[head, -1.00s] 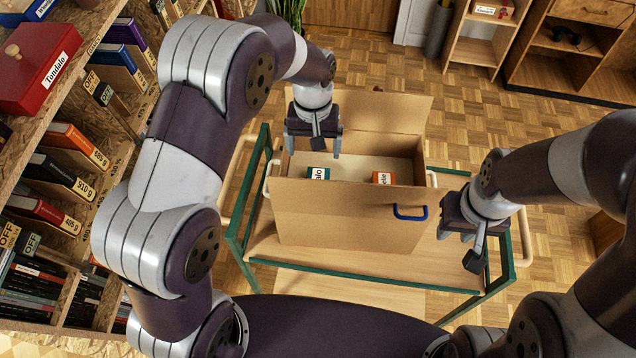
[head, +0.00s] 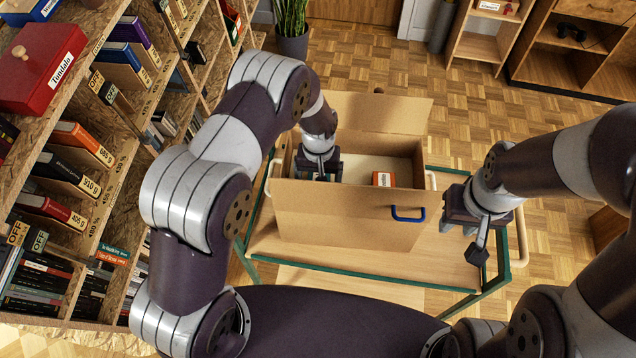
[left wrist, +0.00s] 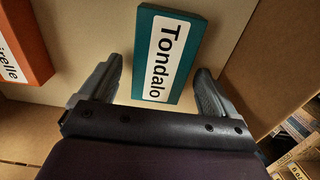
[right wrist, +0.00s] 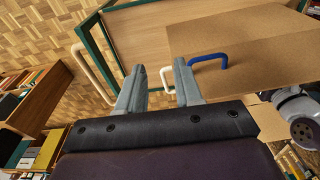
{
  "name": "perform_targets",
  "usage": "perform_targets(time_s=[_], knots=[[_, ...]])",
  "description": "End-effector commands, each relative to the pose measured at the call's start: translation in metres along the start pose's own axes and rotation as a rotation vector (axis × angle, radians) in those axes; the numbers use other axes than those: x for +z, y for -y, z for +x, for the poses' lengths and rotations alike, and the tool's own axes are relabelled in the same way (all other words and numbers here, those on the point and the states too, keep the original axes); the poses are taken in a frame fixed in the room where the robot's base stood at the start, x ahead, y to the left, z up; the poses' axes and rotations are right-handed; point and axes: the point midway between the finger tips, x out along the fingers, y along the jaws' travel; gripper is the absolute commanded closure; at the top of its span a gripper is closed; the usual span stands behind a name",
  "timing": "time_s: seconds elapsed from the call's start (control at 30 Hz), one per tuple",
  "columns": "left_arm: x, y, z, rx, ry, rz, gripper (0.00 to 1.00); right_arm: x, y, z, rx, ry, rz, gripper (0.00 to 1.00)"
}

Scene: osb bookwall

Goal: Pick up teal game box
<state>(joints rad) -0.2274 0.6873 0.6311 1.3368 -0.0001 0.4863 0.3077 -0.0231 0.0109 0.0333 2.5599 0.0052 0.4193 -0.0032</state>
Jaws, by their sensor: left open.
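The teal game box (left wrist: 168,55) has a white label reading "Tondalo" and shows in the left wrist view. It lies in the open cardboard box (head: 350,220), and my left gripper hides it in the head view. My left gripper (left wrist: 160,88) is open, with one finger on each side of the teal box's near end; I cannot tell if they touch it. In the head view the left gripper (head: 318,172) is down inside the cardboard box. My right gripper (right wrist: 158,85) is open and empty; in the head view it is right of the cardboard box (head: 478,245).
An orange game box (head: 384,179) lies in the cardboard box, right of my left gripper. The cardboard box stands on a green-framed trolley (head: 350,285) and has a blue handle (head: 410,214). A shelf wall (head: 110,120) of books and games is at left.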

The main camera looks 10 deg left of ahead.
Motion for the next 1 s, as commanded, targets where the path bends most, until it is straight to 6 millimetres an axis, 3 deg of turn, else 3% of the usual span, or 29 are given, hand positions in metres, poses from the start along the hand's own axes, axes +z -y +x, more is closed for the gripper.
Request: perform_targets(time_s=[0.03, 0.2, 0.23, 0.47, 0.57, 0.87, 1.0], knots=[[0.000, 0.000, 0.000, 0.000, 0.000, 0.000, 0.13, 0.000, 0.000, 0.000, 0.000, 0.000, 0.000, 0.65], [0.000, 0.000, 0.000, 0.000, 0.000, 0.000, 0.68, 0.000, 0.000, 0.000, 0.000, 0.000, 0.000, 0.65], [0.000, 0.000, 0.000, 0.000, 0.000, 0.000, 0.74, 0.000, 0.000, 0.000, 0.000, 0.000, 0.000, 0.65], [0.000, 0.000, -0.001, 0.000, -0.001, 0.000, 0.74, 0.000, 0.000, 0.001, 0.000, 0.000, 0.000, 0.65], [-0.002, 0.000, -0.011, 0.001, -0.004, 0.000, 0.74, 0.001, 0.000, 0.005, 0.000, 0.000, 0.000, 0.65], [-0.001, 0.000, -0.082, 0.001, -0.005, 0.000, 0.74, 0.003, 0.000, 0.021, 0.000, 0.000, 0.000, 0.65], [-0.001, 0.000, -0.119, 0.001, -0.004, 0.000, 0.74, 0.001, 0.000, 0.011, 0.000, 0.000, 0.000, 0.65]])
